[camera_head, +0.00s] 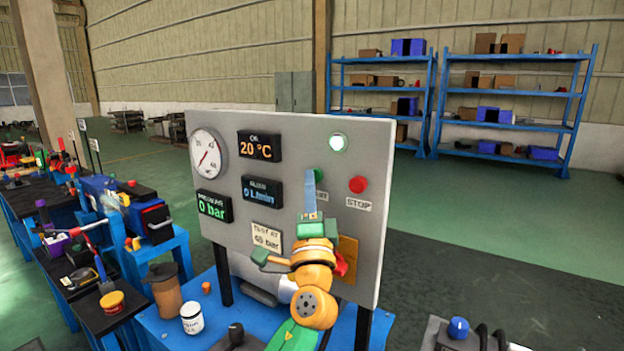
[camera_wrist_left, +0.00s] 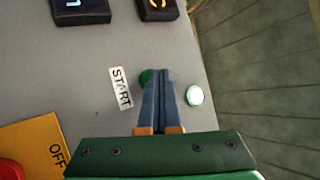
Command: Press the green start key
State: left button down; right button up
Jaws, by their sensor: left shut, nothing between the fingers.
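The green start key (camera_head: 319,174) is on the upright grey panel, left of the red stop key (camera_head: 358,184). My left gripper's fingers (camera_head: 310,178) are shut and empty, pointing up in front of the panel and covering part of the key and its START label (camera_head: 321,196). In the left wrist view the key (camera_wrist_left: 145,77) shows just left of the shut fingertips (camera_wrist_left: 163,73), partly hidden behind them. I cannot tell whether the tips touch it. The label (camera_wrist_left: 120,88) is readable there. My right gripper is not in view.
The panel (camera_head: 285,135) carries a dial gauge (camera_head: 207,153), displays reading 20 °C and 0 bar, a lit lamp (camera_head: 338,143) and a yellow OFF plate (camera_wrist_left: 40,150) with a red part. A jar (camera_head: 192,318) and brown container (camera_head: 165,290) stand on the blue bench (camera_head: 205,338).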

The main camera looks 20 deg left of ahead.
pick_arm(q)
jog(key=shift+s, duration=0.15)
jog(key=shift+s+a+p, duration=0.1)
jog(key=shift+s+p, duration=0.35)
jog(key=shift+s, duration=0.3)
jog(key=shift+s+a+p, duration=0.2)
jog(key=shift+s+p, duration=0.3)
jog(key=shift+s, duration=0.75)
jog(key=shift+s+a+p, duration=0.15)
jog(key=shift+s+p, duration=0.35)
jog(key=shift+s, duration=0.7)
